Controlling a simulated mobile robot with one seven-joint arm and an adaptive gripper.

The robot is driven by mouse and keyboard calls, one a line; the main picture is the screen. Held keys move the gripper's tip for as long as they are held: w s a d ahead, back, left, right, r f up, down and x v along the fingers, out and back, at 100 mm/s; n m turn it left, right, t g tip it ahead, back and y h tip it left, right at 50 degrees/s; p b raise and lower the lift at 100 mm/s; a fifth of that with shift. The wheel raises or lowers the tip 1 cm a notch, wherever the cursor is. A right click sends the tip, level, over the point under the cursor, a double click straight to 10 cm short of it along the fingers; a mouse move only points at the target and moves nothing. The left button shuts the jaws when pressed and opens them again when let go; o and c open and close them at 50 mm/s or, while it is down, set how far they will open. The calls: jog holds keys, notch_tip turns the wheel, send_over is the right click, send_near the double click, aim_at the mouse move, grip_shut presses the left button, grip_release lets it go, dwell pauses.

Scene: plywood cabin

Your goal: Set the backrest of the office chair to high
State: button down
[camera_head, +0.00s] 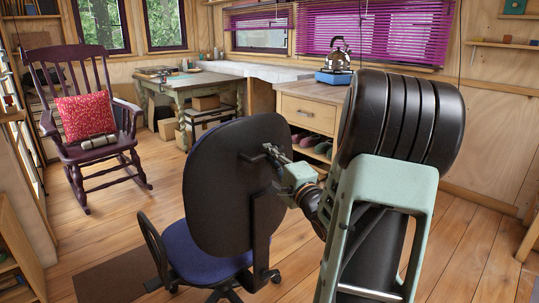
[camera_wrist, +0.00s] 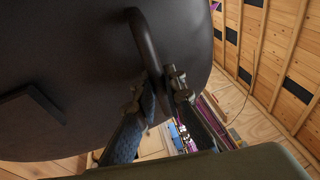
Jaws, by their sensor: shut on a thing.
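The office chair's dark backrest (camera_head: 215,190) stands upright with its rear side toward me, above a blue seat (camera_head: 203,264). A dark bracket (camera_head: 262,226) joins the backrest to the seat. A dark handle loop (camera_wrist: 141,32) sticks out from the backrest's rear in the wrist view. My gripper (camera_head: 272,154) reaches the upper right of the backrest from the right. In the wrist view its two fingers (camera_wrist: 159,88) are closed around the handle loop's lower part. My arm hides the space to the right of the chair.
A green table (camera_head: 190,88) stands farther back. A rocking chair (camera_head: 88,150) with a red cushion stands at the left. Wooden floor (camera_head: 112,232) is open between the two chairs.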

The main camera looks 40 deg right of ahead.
aim_at(261, 130)
notch_tip(261, 130, up, 5)
jog(key=p, duration=0.3)
jog(key=shift+r+p, duration=0.1)
jog(key=shift+p, duration=0.2)
jog(key=c, duration=2.1)
grip_release()
jog(key=shift+o, duration=0.7)
jog(key=shift+f, duration=0.2)
jog(key=shift+f, duration=0.1)
jog(key=v, duration=1.2)
